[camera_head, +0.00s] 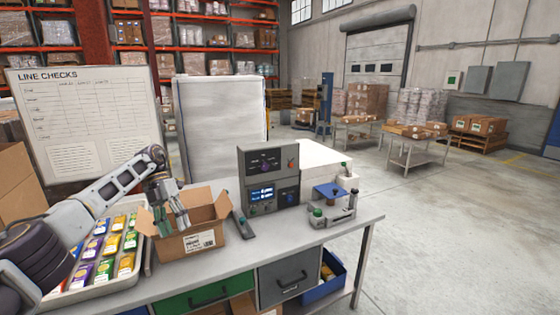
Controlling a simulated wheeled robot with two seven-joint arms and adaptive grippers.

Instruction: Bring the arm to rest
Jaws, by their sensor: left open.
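My left arm comes in from the left over a pale tray (120,284) of coloured packets. My left gripper (178,222) points down at the open cardboard box (204,242) on the workbench. Its fingers are open and overlap the box's mouth in the camera_head view. How far they reach into the box, and whether they touch it, I cannot tell. I see nothing held between them. The inside of the box is mostly hidden by its front wall and my gripper. My right gripper is not in view.
A small weigher with a blue plate (330,189) stands at the bench's right. A whiteboard (85,120) stands behind my arm. Bench top (290,238) is clear in front of the unit.

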